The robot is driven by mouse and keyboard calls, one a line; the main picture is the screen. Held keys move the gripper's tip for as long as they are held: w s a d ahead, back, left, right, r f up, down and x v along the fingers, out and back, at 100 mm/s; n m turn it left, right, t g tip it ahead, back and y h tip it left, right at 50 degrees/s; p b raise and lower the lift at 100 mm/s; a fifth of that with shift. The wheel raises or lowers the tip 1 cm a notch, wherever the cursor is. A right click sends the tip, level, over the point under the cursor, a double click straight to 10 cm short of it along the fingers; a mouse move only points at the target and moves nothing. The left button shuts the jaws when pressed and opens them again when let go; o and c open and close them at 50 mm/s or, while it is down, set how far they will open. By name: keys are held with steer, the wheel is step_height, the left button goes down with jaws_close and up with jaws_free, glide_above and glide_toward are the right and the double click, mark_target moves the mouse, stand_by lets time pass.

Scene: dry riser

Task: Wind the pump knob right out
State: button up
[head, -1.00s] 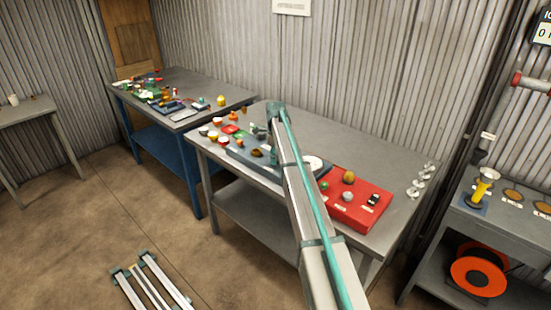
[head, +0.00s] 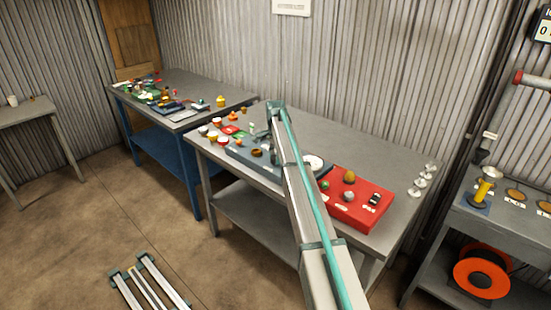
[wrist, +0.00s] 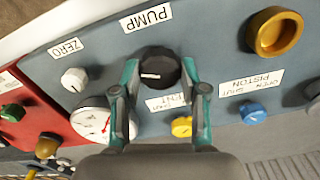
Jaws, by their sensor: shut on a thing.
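The pump knob (wrist: 158,68) is a round black knob with a white mark, set on a blue-grey panel (wrist: 215,45) below a PUMP label (wrist: 146,18) in the wrist view. My gripper (wrist: 160,77) has its two teal fingers on either side of the knob and is shut on it. In the head view my gripper (head: 272,135) is over the panel on the middle bench, and my arm hides part of the panel. The knob itself cannot be made out there.
Close by in the wrist view are a white ZERO knob (wrist: 74,80), a dial gauge (wrist: 98,118), a yellow knob (wrist: 182,127), a blue knob (wrist: 252,113) and a brass cup (wrist: 275,32). A red box (head: 350,203) sits right of the panel in the head view.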

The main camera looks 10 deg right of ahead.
steer(key=n, duration=0.5)
steer(key=shift+n+b, duration=0.3)
steer(key=shift+b, duration=0.05)
steer(key=n, duration=1.1)
steer(key=shift+a+n+b, duration=0.1)
steer(key=shift+n+b, duration=0.2)
steer(key=shift+b, duration=0.1)
steer(key=n, duration=0.5)
steer(key=shift+n, duration=0.3)
steer(key=o, duration=1.1)
steer(key=shift+o, duration=0.2)
step_height(320, 180, up, 12)
